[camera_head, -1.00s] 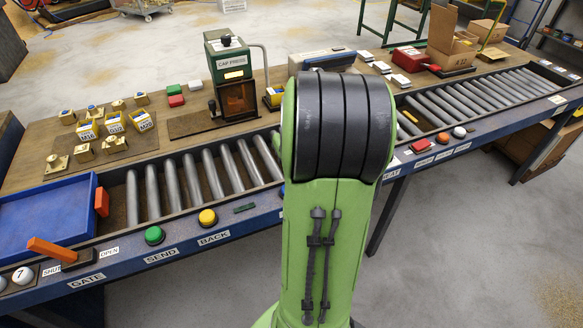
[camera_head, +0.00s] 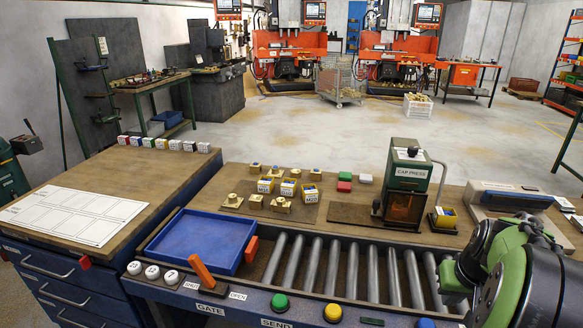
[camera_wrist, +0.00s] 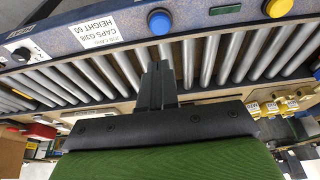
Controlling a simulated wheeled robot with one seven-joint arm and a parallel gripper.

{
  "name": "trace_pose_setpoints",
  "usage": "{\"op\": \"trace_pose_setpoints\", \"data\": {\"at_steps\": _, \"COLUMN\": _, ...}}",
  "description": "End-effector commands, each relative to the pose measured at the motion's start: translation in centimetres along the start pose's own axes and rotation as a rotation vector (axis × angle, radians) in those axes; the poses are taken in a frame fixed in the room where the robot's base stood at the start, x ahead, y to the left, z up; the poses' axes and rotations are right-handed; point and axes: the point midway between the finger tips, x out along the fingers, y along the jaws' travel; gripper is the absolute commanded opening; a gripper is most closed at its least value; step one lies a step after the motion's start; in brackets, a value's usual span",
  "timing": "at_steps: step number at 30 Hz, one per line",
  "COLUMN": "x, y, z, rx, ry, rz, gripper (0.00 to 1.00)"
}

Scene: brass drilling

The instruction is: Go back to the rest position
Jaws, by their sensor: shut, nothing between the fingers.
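My gripper (camera_wrist: 158,85) shows in the wrist view with its dark fingers together and nothing between them. Behind the fingertips in that picture lie the conveyor rollers (camera_wrist: 205,62) and the blue front rail (camera_wrist: 125,25). The fingers appear apart from the rollers; the exact gap cannot be told. In the head view my green and black arm fills the lower right corner, and the gripper itself is out of that picture.
The cap press (camera_head: 408,170) stands behind the rollers. A blue tray (camera_head: 190,262) with an orange gate lever (camera_head: 201,271) sits at the conveyor's left end. Several yellow-labelled blocks stand on the bench. Open floor (camera_head: 290,130) lies beyond.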

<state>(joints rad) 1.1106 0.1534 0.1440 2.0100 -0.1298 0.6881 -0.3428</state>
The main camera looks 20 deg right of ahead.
Motion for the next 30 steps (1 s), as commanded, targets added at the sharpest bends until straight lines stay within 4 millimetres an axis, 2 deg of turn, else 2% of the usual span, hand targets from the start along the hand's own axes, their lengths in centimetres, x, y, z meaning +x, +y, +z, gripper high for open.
{"op": "trace_pose_setpoints", "data": {"at_steps": 2, "x": -0.5, "y": -0.6, "z": -0.1, "rx": -0.010, "ry": 0.003, "rz": 0.000, "gripper": 0.00}}
{"op": "trace_pose_setpoints", "data": {"at_steps": 4, "x": -2.0, "y": -2.6, "z": -0.1, "rx": -0.046, "ry": 0.009, "rz": 0.000, "gripper": 0.00}}
{"op": "trace_pose_setpoints", "data": {"at_steps": 5, "x": -3.0, "y": -4.0, "z": -0.1, "rx": -0.068, "ry": 0.015, "rz": -0.001, "gripper": 0.00}}
{"op": "trace_pose_setpoints", "data": {"at_steps": 8, "x": -7.6, "y": -9.8, "z": 1.1, "rx": -0.166, "ry": 0.044, "rz": -0.010, "gripper": 0.00}}
{"op": "trace_pose_setpoints", "data": {"at_steps": 9, "x": -9.6, "y": -12.2, "z": 2.1, "rx": -0.206, "ry": 0.059, "rz": -0.019, "gripper": 0.00}}
{"op": "trace_pose_setpoints", "data": {"at_steps": 11, "x": -12.4, "y": -15.2, "z": 4.2, "rx": -0.266, "ry": 0.084, "rz": -0.038, "gripper": 0.00}}
{"op": "trace_pose_setpoints", "data": {"at_steps": 12, "x": -14.2, "y": -17.0, "z": 5.8, "rx": -0.305, "ry": 0.101, "rz": -0.057, "gripper": 0.00}}
{"op": "trace_pose_setpoints", "data": {"at_steps": 15, "x": -17.8, "y": -19.8, "z": 10.1, "rx": -0.392, "ry": 0.144, "rz": -0.116, "gripper": 0.00}}
{"op": "trace_pose_setpoints", "data": {"at_steps": 18, "x": -19.6, "y": -20.8, "z": 13.6, "rx": -0.452, "ry": 0.168, "rz": -0.175, "gripper": 0.00}}
{"op": "trace_pose_setpoints", "data": {"at_steps": 21, "x": -20.2, "y": -21.1, "z": 15.3, "rx": -0.482, "ry": 0.176, "rz": -0.211, "gripper": 0.00}}
{"op": "trace_pose_setpoints", "data": {"at_steps": 30, "x": -20.1, "y": -21.1, "z": 15.8, "rx": -0.487, "ry": 0.177, "rz": -0.218, "gripper": 0.00}}
